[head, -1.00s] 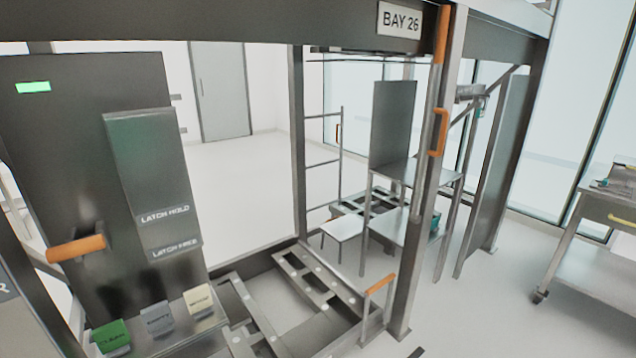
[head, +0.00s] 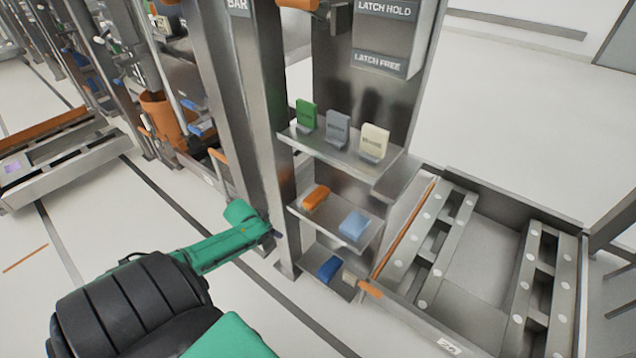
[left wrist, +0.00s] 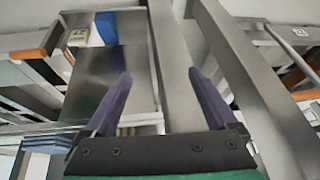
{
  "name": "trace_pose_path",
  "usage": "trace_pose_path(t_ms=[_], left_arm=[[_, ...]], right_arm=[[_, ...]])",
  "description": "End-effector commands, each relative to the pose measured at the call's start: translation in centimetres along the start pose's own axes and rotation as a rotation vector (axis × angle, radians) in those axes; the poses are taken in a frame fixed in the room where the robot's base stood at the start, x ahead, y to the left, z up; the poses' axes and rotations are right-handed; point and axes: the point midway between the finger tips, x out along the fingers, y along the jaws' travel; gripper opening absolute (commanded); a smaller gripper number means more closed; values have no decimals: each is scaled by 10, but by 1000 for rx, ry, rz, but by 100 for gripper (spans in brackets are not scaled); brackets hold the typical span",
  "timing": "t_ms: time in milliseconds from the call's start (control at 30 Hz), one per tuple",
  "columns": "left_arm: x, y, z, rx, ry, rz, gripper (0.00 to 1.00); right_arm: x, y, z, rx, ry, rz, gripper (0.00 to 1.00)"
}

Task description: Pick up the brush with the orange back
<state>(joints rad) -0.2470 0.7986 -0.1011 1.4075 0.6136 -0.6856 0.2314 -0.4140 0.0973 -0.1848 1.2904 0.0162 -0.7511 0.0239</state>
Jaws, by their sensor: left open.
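The orange-backed brush (head: 315,197) appears as a small orange block lying on the left part of the middle shelf (head: 338,241) of the steel rack. Its bristles cannot be made out. My left gripper (head: 277,235) is left of this shelf, beside the rack's post, apart from the brush. In the left wrist view its two purple fingers (left wrist: 160,78) are spread, with nothing between them. I cannot pick out the orange-backed brush in that view. My right gripper is not in view.
A light blue block (head: 355,225) lies right of the brush. The lower shelf holds a dark blue item (head: 328,268) and a beige piece (head: 350,278). Green, grey and cream cards (head: 373,142) stand on the top shelf. A steel post (head: 245,130) rises close to my left gripper.

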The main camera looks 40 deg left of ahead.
Motion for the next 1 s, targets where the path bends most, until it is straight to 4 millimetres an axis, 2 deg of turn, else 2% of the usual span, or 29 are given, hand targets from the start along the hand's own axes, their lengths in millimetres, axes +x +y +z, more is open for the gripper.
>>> trace_pose_path(t_ms=[33,67,100,167,300,400,533,667,867,1000], left_arm=[[12,6,-25,17,37,20,91],[6,12,-41,22,47,39,91],[-4,23,-59,36,56,64,91],[-19,39,-79,62,59,96,91],[-71,46,-130,76,89,123,91],[-98,54,-153,83,100,137,91],[-116,62,-166,87,103,148,91],[-110,62,-167,76,107,151,91],[-90,69,-171,81,109,157,91],[-54,74,-173,80,106,158,91]], right_arm=[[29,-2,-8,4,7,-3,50],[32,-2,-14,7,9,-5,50],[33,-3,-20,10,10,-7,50],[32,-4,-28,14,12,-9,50],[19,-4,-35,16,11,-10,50],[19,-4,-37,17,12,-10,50],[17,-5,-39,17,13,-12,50],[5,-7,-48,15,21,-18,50],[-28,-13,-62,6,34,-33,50],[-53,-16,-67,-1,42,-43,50]])
